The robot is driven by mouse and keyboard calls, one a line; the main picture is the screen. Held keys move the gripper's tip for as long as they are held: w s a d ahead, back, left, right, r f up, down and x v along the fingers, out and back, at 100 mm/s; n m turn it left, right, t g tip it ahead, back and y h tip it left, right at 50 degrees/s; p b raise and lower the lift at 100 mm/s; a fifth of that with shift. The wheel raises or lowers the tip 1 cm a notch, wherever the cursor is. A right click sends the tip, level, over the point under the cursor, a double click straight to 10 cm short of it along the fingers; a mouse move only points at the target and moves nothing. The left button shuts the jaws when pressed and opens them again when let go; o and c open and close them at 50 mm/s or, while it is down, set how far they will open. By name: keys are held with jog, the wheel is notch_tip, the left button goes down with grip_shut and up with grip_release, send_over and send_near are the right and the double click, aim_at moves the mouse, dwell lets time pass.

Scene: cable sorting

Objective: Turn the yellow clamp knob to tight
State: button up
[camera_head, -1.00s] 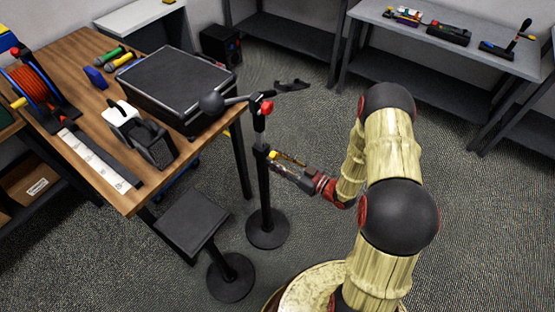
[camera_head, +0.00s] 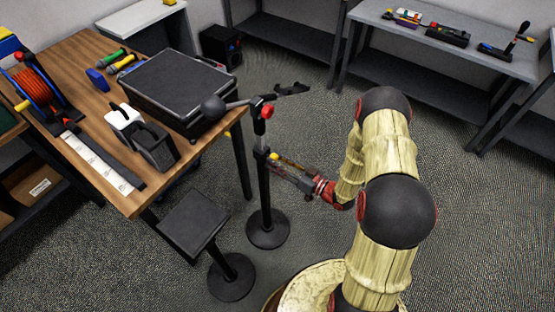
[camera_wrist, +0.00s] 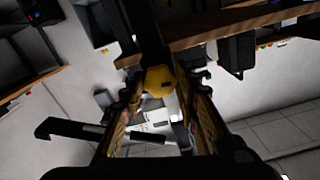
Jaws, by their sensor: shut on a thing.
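The yellow clamp knob (camera_head: 273,156) sits on the side of a black stand (camera_head: 264,190) that rises from a round base. In the wrist view the yellow knob (camera_wrist: 160,80) lies between my fingertips, with the dark pole behind it. My gripper (camera_head: 281,161) reaches in from the right at the knob's height and is shut on it; the fingers also show on both sides in the wrist view (camera_wrist: 160,88). The knob's tightness cannot be told.
A wooden table (camera_head: 75,165) with a black case (camera_head: 182,84) stands left of the stand. A black stool-like stand (camera_head: 195,222) is at lower left. Grey shelving (camera_head: 455,50) is at the back right. The carpet between is clear.

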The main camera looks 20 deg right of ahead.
jog(key=shift+r+m+p, duration=0.1)
jog(key=shift+m+p, duration=4.05)
jog(key=shift+m, duration=4.25)
jog(key=o, duration=1.1)
jog(key=shift+o, duration=0.3)
jog(key=shift+s, duration=0.1)
jog(key=v, duration=1.2)
